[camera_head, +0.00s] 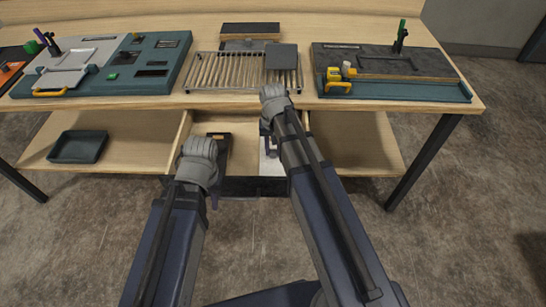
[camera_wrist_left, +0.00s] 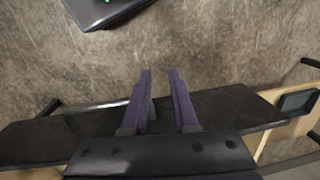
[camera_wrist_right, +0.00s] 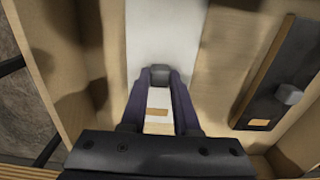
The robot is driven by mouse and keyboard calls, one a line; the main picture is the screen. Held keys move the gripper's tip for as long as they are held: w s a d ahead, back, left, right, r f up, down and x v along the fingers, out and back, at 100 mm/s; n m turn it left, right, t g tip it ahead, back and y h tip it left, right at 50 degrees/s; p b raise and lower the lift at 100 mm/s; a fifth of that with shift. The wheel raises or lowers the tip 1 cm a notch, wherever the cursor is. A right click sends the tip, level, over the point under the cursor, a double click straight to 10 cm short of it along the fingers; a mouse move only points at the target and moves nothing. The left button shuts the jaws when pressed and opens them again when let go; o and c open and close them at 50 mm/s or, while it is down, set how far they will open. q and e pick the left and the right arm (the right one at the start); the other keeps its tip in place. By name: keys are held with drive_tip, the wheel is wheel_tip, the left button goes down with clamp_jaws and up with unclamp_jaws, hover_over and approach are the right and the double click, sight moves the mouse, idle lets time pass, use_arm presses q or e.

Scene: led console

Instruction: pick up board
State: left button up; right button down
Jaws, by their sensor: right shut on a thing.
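A white board (camera_wrist_right: 160,30) with a grey knob (camera_wrist_right: 159,74) and a small orange label lies in the open drawer; part of it shows in the head view (camera_head: 269,168). My right gripper (camera_head: 271,149) reaches down into the drawer. In the right wrist view its fingers (camera_wrist_right: 160,85) are closed on the grey knob of the white board. A dark board (camera_wrist_right: 275,75) with a similar knob and orange label lies to the right in that view. My left gripper (camera_head: 213,198) is by the drawer front; its fingers (camera_wrist_left: 160,80) are apart and empty.
The wooden drawer (camera_head: 243,155) has a dark front (camera_wrist_left: 225,105). On the table (camera_head: 300,108) are a slatted rack (camera_head: 225,72), a teal-framed console (camera_head: 150,80) at left and a dark teal-edged panel (camera_head: 390,88) at right. A dark tray (camera_head: 78,147) sits on the lower shelf.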

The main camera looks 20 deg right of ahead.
sight(274, 151)
drive_tip(key=shift+r, duration=0.1)
idle(0.3)
wheel_tip(274, 151, up, 10)
drive_tip(key=p, duration=1)
drive_tip(key=shift+d, duration=0.1)
